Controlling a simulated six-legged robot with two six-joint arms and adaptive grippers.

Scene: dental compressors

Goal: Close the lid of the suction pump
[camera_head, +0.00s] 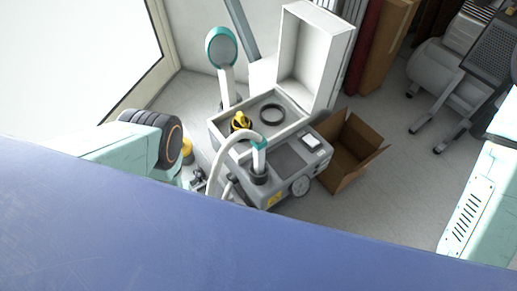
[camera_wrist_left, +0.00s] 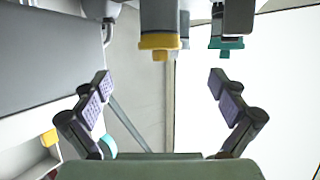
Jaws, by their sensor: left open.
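The suction pump (camera_head: 290,160) is a grey box on the floor in the middle of the head view. Its white lid (camera_head: 322,62) stands up, open, at the back of the box. Inside the open box are a yellow-and-black part (camera_head: 240,122) and a dark ring (camera_head: 271,115). A pale hose with a teal collar rises from the pump's front. My right gripper is not in view.
An open cardboard box (camera_head: 347,150) stands right beside the pump. A teal-rimmed round head on a white stalk (camera_head: 221,48) rises behind it. A grey compressor tank (camera_head: 440,75) is at the right. A blue surface fills the foreground.

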